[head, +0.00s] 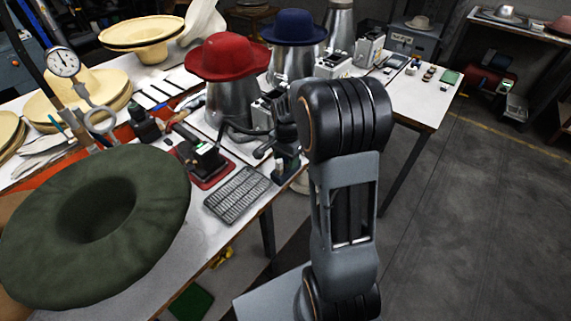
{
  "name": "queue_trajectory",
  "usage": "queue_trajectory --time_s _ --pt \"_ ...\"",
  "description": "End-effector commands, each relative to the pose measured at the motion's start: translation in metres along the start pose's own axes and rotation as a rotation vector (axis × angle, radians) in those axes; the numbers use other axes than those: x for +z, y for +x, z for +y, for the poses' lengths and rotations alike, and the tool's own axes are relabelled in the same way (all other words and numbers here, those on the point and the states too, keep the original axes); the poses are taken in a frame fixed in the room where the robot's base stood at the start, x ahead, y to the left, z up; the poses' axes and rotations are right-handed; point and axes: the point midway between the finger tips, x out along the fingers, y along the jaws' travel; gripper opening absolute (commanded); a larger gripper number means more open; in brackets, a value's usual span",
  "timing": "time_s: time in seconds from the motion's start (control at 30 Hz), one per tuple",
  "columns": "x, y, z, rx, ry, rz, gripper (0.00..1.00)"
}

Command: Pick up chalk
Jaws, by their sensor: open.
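I cannot pick out the chalk for certain; it may be hidden behind my arm or too small to tell. My arm rises through the middle of the head view and bends forward over the white worktable (205,233). My gripper (284,172) is partly visible left of the arm, pointing down near the table's front edge. It is open, and I see nothing held in it. A dark metal grid mat (237,195) lies just left of it.
A large green hat (95,225) fills the near left. A red hat (228,56) and a blue hat (293,27) sit on metal forms. Clear floor (470,220) lies to the right.

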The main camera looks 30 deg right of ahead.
Motion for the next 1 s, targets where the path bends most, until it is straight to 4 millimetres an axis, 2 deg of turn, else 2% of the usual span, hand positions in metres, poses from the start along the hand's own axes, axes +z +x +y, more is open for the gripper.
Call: queue_trajectory --time_s 0.13,0.37,0.9,1.0 --pt "-0.0001 0.0089 0.0 -0.001 0.0 0.001 0.52" --pt "-0.0002 0.0097 -0.0001 -0.001 0.0 0.001 0.52" --pt "-0.0002 0.0095 -0.0001 -0.001 0.0 0.001 0.01" --pt "-0.0002 0.0094 -0.0001 -0.001 0.0 0.001 0.0"
